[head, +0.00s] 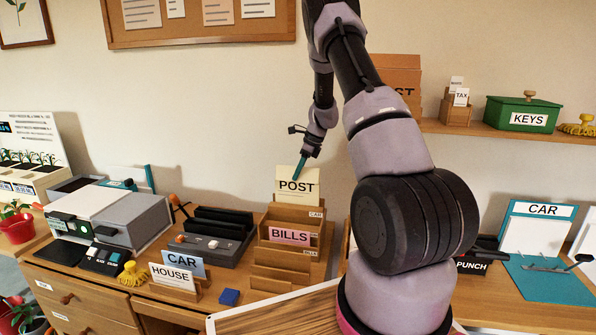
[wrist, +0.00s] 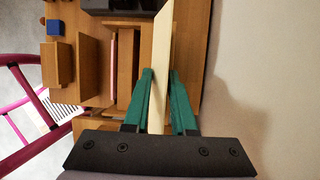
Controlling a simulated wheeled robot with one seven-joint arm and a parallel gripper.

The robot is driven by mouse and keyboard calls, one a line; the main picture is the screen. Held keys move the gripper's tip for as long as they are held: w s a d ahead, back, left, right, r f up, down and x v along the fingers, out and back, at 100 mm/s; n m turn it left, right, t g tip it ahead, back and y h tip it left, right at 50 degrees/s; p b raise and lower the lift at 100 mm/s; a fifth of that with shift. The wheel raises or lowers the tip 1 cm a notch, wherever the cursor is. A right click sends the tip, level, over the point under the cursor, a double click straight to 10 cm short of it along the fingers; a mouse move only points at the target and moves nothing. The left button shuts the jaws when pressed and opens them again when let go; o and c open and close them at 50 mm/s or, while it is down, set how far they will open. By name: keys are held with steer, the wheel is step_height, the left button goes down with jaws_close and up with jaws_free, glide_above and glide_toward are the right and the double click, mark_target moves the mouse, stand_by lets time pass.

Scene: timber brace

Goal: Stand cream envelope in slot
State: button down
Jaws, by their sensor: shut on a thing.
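The cream envelope (head: 297,187), marked POST, stands upright at the back of the stepped wooden letter rack (head: 271,283). My gripper (head: 301,165) is shut on its top edge. In the wrist view the envelope (wrist: 162,50) shows edge-on and slightly slanted between the green fingers (wrist: 160,100), over the rack's rear part (wrist: 188,60). Its lower edge is hidden behind the rack's dividers, so I cannot tell how deep it sits or whether it touches the bottom. A pink BILLS envelope (head: 290,236) stands in a slot further forward.
HOUSE (head: 172,277) and CAR (head: 184,259) cards stand in a small holder left of the rack. A blue block (head: 229,297) lies by the rack's front left. A black-slotted organiser (head: 213,235) is to the left. The wall is close behind the rack.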

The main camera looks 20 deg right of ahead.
mark_target(299, 181)
steer(key=shift+f, duration=2.05)
steer(key=shift+c, duration=0.9)
jaws_free()
steer(key=shift+r, duration=4)
